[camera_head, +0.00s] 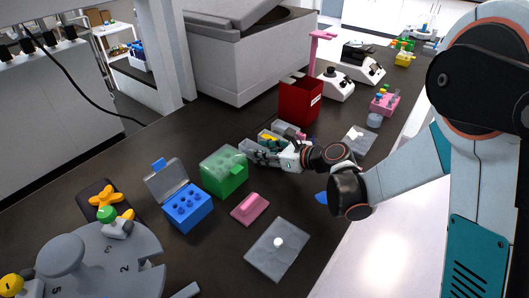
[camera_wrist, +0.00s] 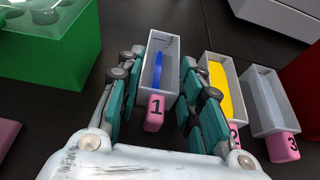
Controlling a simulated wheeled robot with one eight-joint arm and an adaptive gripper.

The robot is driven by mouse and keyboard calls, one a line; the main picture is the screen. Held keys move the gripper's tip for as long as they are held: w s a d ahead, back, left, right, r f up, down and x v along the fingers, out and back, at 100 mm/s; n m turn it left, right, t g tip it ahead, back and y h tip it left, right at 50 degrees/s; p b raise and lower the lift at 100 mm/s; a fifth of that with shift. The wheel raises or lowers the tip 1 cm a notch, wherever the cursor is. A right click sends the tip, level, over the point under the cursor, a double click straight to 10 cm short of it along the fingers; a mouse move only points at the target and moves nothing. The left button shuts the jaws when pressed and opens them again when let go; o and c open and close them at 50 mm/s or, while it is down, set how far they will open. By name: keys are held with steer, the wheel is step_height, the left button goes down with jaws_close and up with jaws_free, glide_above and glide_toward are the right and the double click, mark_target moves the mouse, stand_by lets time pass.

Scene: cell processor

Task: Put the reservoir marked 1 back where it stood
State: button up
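The reservoir marked 1 (camera_wrist: 154,99) is a narrow grey open trough with a blue strip inside and a pink tab numbered 1. In the wrist view it lies between the two teal-padded fingers of my gripper (camera_wrist: 162,68). The fingertips are close against both long walls, and the gripper looks shut on it. Whether it touches the table is unclear. In the head view my gripper (camera_head: 268,155) is over the reservoirs, at the row's near end. Reservoir 2 (camera_wrist: 234,125), with yellow inside, and the empty-looking reservoir 3 (camera_wrist: 282,128) stand to the right, with a gap beside reservoir 1.
A green rack (camera_head: 224,174) and a blue rack with an open lid (camera_head: 187,210) stand left of the gripper. A red bin (camera_head: 300,100) stands behind the row. A pink block (camera_head: 250,208) and a grey plate (camera_head: 277,252) lie in front. Dark table between is clear.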

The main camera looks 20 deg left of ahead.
steer(key=shift+o, duration=1.3)
steer(key=shift+r, duration=0.25)
steer(key=p+v, duration=0.3)
steer(key=v, duration=0.9)
steer(key=shift+s+f, duration=0.1)
steer(key=shift+f, duration=0.05)
